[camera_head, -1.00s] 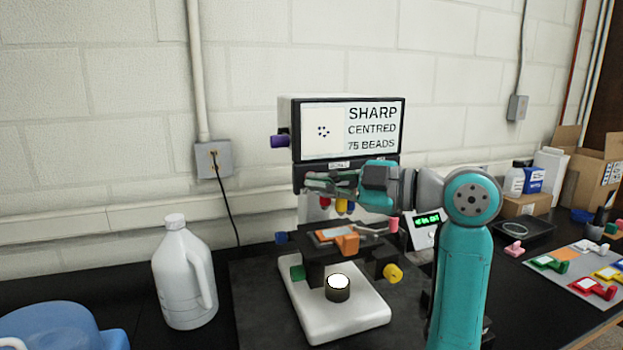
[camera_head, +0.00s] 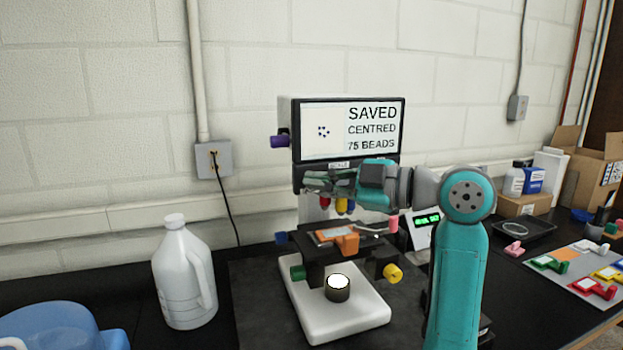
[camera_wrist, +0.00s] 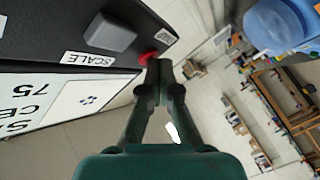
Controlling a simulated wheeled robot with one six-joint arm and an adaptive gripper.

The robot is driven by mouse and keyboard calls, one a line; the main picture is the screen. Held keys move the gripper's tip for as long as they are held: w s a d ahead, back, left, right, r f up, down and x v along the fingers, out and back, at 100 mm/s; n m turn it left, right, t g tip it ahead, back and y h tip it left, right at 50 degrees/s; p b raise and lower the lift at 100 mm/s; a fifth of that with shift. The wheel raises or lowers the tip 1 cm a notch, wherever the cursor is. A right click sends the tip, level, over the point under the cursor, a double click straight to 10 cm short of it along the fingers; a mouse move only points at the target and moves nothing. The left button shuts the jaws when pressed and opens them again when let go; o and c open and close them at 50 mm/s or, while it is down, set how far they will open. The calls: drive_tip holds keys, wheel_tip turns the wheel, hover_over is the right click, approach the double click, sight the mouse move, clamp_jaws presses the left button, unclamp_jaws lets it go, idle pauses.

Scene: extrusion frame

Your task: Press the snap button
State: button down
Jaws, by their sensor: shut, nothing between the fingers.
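A microscope with a screen (camera_head: 348,130) stands on the bench; the screen reads SAVED, CENTRED, 75 BEADS. In the wrist view, a red button (camera_wrist: 147,57) sits on the dark panel below the screen, beside a small white label too small to read surely. My gripper (camera_wrist: 159,68) is shut and empty, its fingertips right at the red button and partly covering it. I cannot tell if they touch it. In the head view my gripper (camera_head: 308,182) is in front of the panel and hides the button.
A grey block-shaped button (camera_wrist: 109,34) is beside the SCALE label (camera_wrist: 88,59). Below my gripper are the stage with an orange holder (camera_head: 347,243) and a yellow knob (camera_head: 393,273). A white jug (camera_head: 183,275) stands left; a green-lit display (camera_head: 427,220) stands right.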

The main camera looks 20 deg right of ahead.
drive_tip(key=shift+s, duration=0.85)
drive_tip(key=shift+s, duration=0.15)
drive_tip(key=shift+s, duration=2.4)
